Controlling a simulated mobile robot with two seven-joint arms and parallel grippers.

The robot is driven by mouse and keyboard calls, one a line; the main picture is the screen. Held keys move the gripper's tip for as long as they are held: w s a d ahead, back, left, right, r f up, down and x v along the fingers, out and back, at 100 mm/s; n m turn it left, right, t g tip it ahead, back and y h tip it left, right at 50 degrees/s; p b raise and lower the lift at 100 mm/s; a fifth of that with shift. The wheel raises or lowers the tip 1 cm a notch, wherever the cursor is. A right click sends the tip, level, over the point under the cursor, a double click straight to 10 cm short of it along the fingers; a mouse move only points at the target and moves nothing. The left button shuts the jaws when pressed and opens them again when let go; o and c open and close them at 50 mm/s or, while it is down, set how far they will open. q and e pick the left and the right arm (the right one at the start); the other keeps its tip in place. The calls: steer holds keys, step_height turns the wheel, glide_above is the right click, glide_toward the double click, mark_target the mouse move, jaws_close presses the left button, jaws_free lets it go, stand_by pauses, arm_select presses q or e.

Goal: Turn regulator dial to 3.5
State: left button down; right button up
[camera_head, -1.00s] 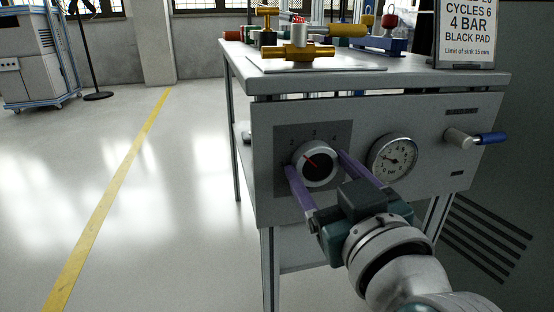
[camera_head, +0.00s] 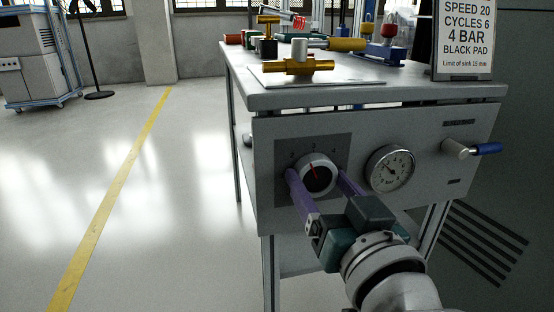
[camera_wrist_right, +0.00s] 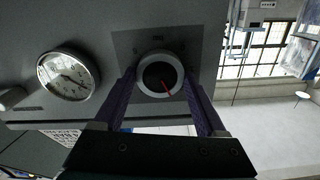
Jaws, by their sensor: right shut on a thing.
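The regulator dial (camera_head: 318,174) is a round knob with a silver rim, a black face and a red pointer line. It sits on a dark square plate (camera_head: 283,150) with numbers around it. In the head view the pointer tips up and slightly left, roughly toward the 3; the exact reading is too small to tell. My right gripper (camera_head: 318,178) has its purple fingers on either side of the dial, shut on it. The right wrist view shows the dial (camera_wrist_right: 160,75) between both fingers. My left gripper is not in view.
A round pressure gauge (camera_head: 391,168) is right of the dial on the grey panel. Brass fittings (camera_head: 300,66) and a sign (camera_head: 463,40) stand on the bench top. Open floor lies to the left.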

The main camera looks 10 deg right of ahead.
steer(key=m+p, duration=0.1)
steer(key=m, duration=0.3)
steer(key=shift+r+m, duration=0.1)
steer(key=shift+m, duration=0.2)
steer(key=m, duration=0.4)
steer(key=shift+m+p, duration=0.3)
